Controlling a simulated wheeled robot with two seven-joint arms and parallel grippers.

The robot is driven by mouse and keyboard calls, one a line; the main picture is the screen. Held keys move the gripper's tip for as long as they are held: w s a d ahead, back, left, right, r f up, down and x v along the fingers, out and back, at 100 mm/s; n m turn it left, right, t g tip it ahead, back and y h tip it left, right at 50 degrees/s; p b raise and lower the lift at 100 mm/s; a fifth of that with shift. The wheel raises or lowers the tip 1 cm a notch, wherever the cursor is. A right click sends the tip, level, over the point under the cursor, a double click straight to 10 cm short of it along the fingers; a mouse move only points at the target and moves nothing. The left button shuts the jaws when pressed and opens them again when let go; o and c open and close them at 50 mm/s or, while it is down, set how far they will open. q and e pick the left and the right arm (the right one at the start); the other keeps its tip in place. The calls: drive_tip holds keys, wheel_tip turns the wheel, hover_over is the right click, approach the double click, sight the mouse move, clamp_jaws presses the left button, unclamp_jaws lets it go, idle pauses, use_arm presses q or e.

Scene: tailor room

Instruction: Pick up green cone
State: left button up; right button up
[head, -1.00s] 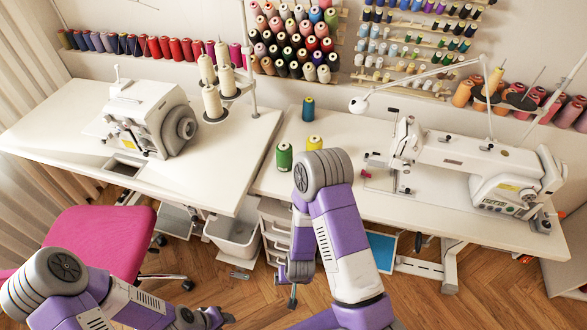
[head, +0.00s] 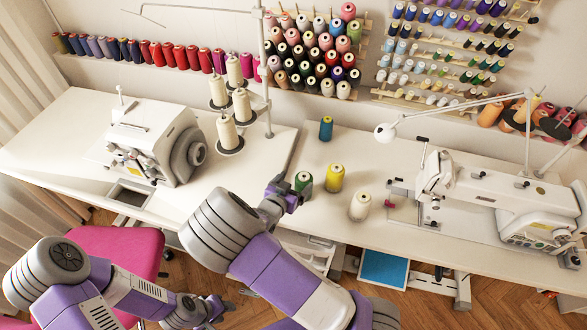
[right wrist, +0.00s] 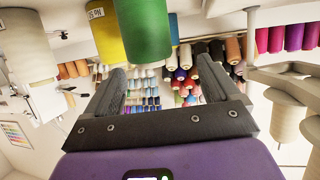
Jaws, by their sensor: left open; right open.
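The green cone (head: 304,181) stands upright on the white table, left of a yellow cone (head: 335,178) and a cream cone (head: 360,206). My right gripper (head: 292,196) is just beside the green cone in the head view, its fingers partly hidden. In the right wrist view, the right gripper (right wrist: 162,68) is open and empty. There the green cone (right wrist: 146,30) appears upside down, ahead of the fingers and apart from them, overlapping the yellow cone (right wrist: 106,35). My left gripper (head: 214,308) is open and empty, low over the floor area.
A blue-teal cone (head: 326,129) stands behind the green one. A sewing machine (head: 500,195) is on the right and an overlock machine (head: 150,140) on the left. Several cream cones (head: 229,132) stand on a thread stand. A pink chair (head: 120,245) is at lower left.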

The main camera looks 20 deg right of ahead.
sight(303, 178)
drive_tip(key=shift+w+d+r, duration=0.1)
drive_tip(key=shift+d, duration=0.45)
drive_tip(key=b+x, duration=0.1)
drive_tip(key=x, duration=0.1)
drive_tip(key=b+x, duration=0.1)
drive_tip(key=x, duration=0.2)
drive_tip(key=shift+s+d+f, duration=0.25)
drive_tip(key=shift+d+f, duration=0.05)
drive_tip(key=shift+d, duration=0.05)
drive_tip(key=shift+w+d, duration=0.25)
drive_tip(key=shift+c, duration=0.2)
drive_tip(key=c, duration=1.1)
